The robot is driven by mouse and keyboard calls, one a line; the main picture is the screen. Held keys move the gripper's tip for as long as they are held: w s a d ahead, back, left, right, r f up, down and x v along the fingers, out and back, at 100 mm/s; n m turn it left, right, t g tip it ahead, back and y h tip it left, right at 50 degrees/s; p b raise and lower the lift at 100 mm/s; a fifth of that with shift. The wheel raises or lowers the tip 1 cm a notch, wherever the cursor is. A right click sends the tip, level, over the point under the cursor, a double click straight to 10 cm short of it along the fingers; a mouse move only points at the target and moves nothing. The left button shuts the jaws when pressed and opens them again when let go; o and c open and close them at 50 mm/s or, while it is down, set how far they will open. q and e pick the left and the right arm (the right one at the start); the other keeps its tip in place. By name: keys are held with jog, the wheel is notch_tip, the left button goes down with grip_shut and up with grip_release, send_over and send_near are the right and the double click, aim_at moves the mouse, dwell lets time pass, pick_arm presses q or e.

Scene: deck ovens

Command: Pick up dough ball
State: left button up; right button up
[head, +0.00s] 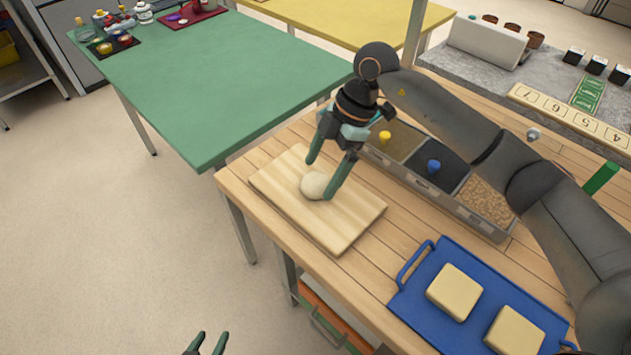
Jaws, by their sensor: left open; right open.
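A pale round dough ball (313,186) sits on a light wooden board (350,222) on the wooden table. My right gripper (321,178) reaches in from the right and points down over the board. Its two green fingers are open, one on the far left side of the ball and one on its right side. I cannot tell whether either finger touches the ball. My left gripper (208,343) is at the bottom edge of the head view, open and empty over the floor, well away from the board.
A blue tray (408,303) with two pale square slabs lies at the front right. A bin (405,172) with several compartments and knobs stands behind the board. A green table (220,80) is at the back left, largely clear.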

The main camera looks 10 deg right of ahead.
jog(key=shift+x, duration=1.15)
jog(key=c, duration=1.4)
jog(key=shift+r, duration=0.15)
